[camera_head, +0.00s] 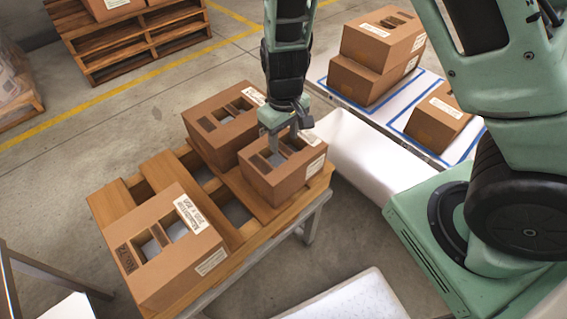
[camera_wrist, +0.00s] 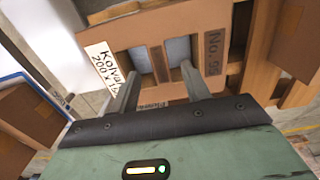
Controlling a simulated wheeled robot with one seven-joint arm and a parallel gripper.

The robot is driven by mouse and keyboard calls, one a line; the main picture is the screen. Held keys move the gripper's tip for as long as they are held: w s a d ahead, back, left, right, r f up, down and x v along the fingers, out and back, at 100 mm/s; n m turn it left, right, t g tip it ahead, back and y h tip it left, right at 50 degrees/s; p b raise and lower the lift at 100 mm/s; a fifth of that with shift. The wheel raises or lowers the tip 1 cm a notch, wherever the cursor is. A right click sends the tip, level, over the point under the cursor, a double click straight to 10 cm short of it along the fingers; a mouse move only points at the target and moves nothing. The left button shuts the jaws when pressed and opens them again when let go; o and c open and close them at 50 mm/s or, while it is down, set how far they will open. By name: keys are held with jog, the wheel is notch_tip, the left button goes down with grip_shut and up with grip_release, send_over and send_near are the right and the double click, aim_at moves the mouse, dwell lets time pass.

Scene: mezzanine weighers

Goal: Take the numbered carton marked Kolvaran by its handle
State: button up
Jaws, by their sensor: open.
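The carton marked "Kolva…" (camera_wrist: 128,34) fills the middle of the wrist view. Its white label (camera_wrist: 101,65) is at left and "No. 9…" is printed at right, the last digit unclear. Its top has two slots with a cardboard strip, the handle (camera_wrist: 160,66), between them. In the head view this carton (camera_head: 283,188) stands at the right end of the wooden pallet. My gripper (camera_wrist: 160,70) is open, with one finger on each side of the strip, near the slots. It also shows over the carton top in the head view (camera_head: 281,143). Contact and finger depth cannot be told.
A similar carton (camera_head: 212,112) stands close behind, another (camera_head: 164,262) at the pallet's front left. The wooden pallet (camera_head: 118,203) sits on a metal-legged stand. More cartons (camera_head: 362,82) stand on a blue-marked white surface (camera_head: 400,118) at right. Another pallet (camera_head: 130,48) is at the back.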

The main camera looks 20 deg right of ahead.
aim_at(283, 148)
jog(key=shift+w+f+b, duration=0.2)
jog(key=shift+f+b, duration=0.2)
jog(key=shift+f, duration=2.3)
grip_shut()
